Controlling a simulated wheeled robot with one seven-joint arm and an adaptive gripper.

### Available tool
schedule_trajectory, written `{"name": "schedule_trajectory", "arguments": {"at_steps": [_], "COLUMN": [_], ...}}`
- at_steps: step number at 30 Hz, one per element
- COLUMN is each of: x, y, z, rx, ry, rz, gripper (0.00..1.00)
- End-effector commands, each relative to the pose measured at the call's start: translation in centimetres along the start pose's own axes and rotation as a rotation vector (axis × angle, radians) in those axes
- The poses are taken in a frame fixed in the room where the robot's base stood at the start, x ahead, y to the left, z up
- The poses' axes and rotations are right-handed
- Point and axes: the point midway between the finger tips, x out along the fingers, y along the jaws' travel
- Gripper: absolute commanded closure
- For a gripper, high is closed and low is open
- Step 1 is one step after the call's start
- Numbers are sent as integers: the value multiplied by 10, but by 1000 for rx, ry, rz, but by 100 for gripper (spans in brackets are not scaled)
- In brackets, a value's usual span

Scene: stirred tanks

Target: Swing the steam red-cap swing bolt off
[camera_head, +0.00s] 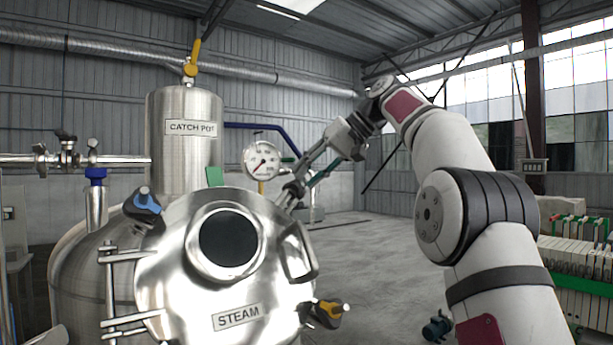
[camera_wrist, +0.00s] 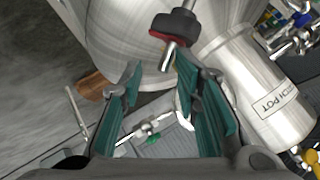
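The steel lid marked STEAM (camera_head: 165,262) fills the lower left of the head view, with a round dark sight glass. The red-cap swing bolt (camera_wrist: 175,27) is a dark knob with a red ring and a metal stem, at the top of the wrist view. My gripper (camera_wrist: 158,72) is open, its teal fingers apart. The stem end lies near the right fingertip; I cannot tell whether they touch. In the head view my gripper (camera_head: 292,188) is at the lid's upper right edge, where the red cap cannot be made out.
A blue-cap bolt (camera_head: 146,203) sits at the lid's upper left and a yellow-cap bolt (camera_head: 328,313) at its lower right. A pressure gauge (camera_head: 262,160) and the catch pot (camera_head: 186,108) stand behind the lid. The floor (camera_head: 375,250) to the right is open.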

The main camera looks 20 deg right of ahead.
Motion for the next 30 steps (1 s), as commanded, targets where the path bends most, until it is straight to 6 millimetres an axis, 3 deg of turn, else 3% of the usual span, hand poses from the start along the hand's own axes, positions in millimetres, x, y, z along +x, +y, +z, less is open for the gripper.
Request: {"name": "schedule_trajectory", "arguments": {"at_steps": [11, 24, 30], "x": [-36, -91, -107], "y": [7, 41, 51], "z": [9, 43, 54], "rx": [-1, -1, -3], "ry": [8, 11, 9], "rz": [1, 2, 0], "gripper": [71, 71, 71]}}
